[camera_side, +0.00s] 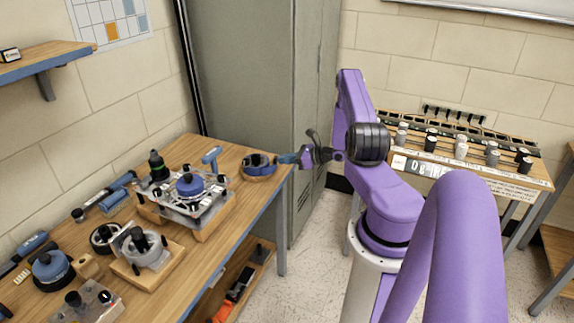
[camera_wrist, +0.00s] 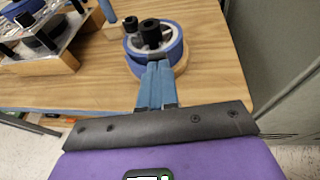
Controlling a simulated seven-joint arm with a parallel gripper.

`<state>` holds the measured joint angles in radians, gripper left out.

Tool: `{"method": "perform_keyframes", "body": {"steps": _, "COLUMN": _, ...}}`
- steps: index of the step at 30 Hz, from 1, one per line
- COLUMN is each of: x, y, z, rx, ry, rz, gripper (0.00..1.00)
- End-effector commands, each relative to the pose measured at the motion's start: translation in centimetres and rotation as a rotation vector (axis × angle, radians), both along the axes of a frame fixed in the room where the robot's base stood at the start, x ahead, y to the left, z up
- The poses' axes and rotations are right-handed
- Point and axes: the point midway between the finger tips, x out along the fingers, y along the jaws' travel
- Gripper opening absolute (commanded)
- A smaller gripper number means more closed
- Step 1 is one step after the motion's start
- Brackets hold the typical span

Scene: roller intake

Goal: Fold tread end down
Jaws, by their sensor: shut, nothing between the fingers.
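A round roller piece with a blue band (camera_side: 258,170) sits on a wooden base near the bench's right end. In the wrist view the blue band (camera_wrist: 176,68) rings a pale hub with black knobs on top. I cannot make out a separate tread end; the fingers may hide it. My gripper (camera_side: 281,159) reaches in from the right, at the roller's right side. In the wrist view my blue gripper fingers (camera_wrist: 157,64) are together and empty, with tips at the near edge of the band. I cannot tell whether they touch it.
A metal-plate fixture with a blue-topped roller (camera_side: 189,184) stands left of the roller piece. The wooden bench (camera_side: 205,262) holds several other parts. A grey cabinet (camera_side: 245,70) rises behind. Bare bench lies in front of the roller.

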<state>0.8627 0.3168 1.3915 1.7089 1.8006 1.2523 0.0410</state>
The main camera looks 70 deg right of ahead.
Motion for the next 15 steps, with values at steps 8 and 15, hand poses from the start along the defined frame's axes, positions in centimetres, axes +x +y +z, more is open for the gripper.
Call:
{"method": "perform_keyframes", "body": {"steps": 8, "x": 1.4, "y": -1.2, "z": -0.1, "rx": -0.003, "ry": 0.000, "rz": 0.193, "gripper": 0.00}}
{"method": "perform_keyframes", "body": {"steps": 15, "x": 2.3, "y": -1.7, "z": -0.1, "rx": 0.003, "ry": 0.001, "rz": 0.288, "gripper": 0.00}}
